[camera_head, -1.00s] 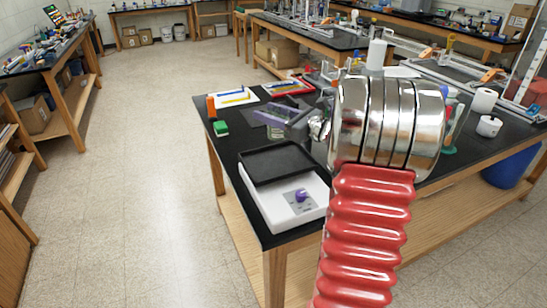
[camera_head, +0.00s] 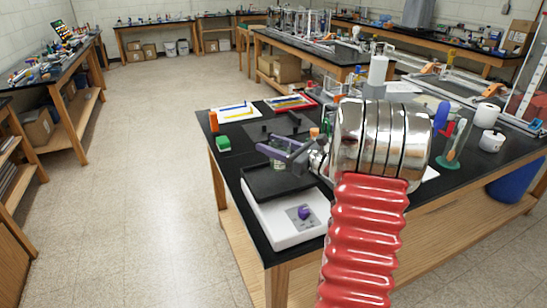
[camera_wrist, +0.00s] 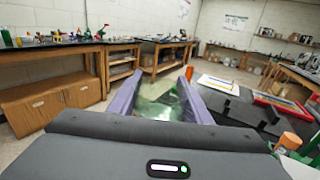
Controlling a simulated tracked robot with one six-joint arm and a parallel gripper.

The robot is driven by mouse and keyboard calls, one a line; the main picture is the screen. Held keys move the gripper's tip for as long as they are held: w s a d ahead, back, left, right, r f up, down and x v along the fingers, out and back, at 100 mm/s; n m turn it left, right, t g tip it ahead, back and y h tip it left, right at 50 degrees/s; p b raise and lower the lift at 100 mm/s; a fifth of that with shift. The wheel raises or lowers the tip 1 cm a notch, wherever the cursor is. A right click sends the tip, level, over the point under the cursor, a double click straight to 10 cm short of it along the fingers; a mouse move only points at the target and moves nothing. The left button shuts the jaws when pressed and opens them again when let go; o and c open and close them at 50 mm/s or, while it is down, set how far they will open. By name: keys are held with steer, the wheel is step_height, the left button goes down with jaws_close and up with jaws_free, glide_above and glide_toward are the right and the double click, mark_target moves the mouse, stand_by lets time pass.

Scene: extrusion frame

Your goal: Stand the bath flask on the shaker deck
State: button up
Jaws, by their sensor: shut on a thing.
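The bath flask is a clear, greenish glass vessel (camera_wrist: 158,102) between the purple fingers of my gripper (camera_wrist: 160,92) in the wrist view. In the head view my gripper (camera_head: 279,148) is shut on the flask (camera_head: 278,162), which shows only in small part beneath the fingers. The shaker is a white box (camera_head: 280,228) with a purple knob (camera_head: 304,213) and a black deck (camera_head: 275,186). The flask is over the back part of the deck; I cannot tell whether its base touches it.
A green block (camera_head: 222,142) and an orange piece (camera_head: 213,121) stand at the table's left edge. A white tray (camera_head: 236,113) and a red-rimmed tray (camera_head: 292,104) lie behind my gripper. Bottles and tools crowd the right side.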

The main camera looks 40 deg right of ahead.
steer(key=shift+f, duration=0.15)
steer(key=shift+f, duration=1.9)
steer(key=o, duration=1.1)
steer(key=shift+s, duration=0.15)
steer(key=v, duration=1.1)
steer(key=shift+s, duration=0.4)
